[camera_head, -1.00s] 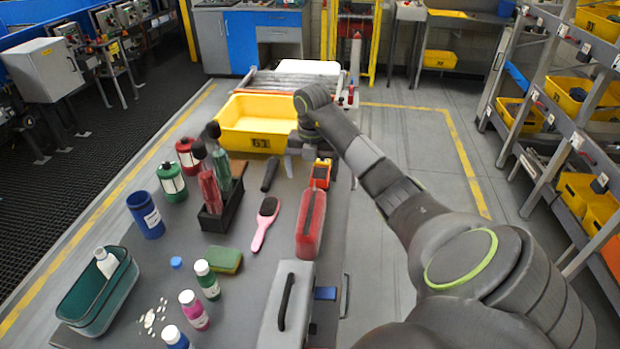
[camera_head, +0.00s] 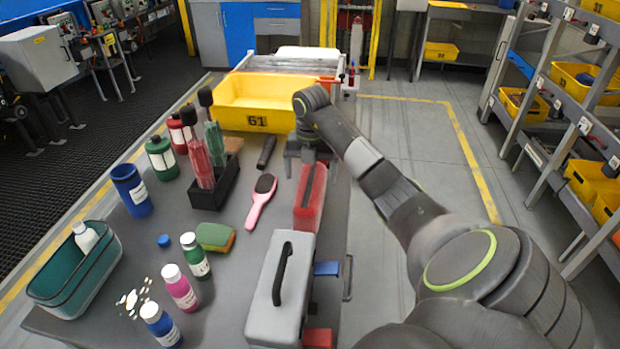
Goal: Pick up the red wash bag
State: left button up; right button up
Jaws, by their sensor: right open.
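The red wash bag (camera_head: 307,204), a long red case with a dark strip along its top, lies on the grey table near its right edge. My right gripper (camera_head: 302,165) is open and pointing down at the bag's far end. It overlaps that end in the picture; I cannot tell whether it touches the bag. My left gripper is not in view.
A grey case with a black handle (camera_head: 280,285) stands just in front of the bag. A pink brush (camera_head: 259,208) lies left of it, and a dark bottle rack (camera_head: 213,190) is further left. A yellow bin (camera_head: 230,120) is behind. Open floor lies to the right.

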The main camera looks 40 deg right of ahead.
aim_at(310, 182)
jog(key=shift+s+a+f+b, duration=0.1)
jog(key=shift+a+f+b, duration=0.05)
jog(key=shift+f+b, duration=1.1)
jog(key=shift+a+f+b, duration=0.1)
jog(key=shift+f+b, duration=0.75)
jog(key=shift+f, duration=0.75)
jog(key=shift+r, duration=0.1)
jog(key=c, duration=1.3)
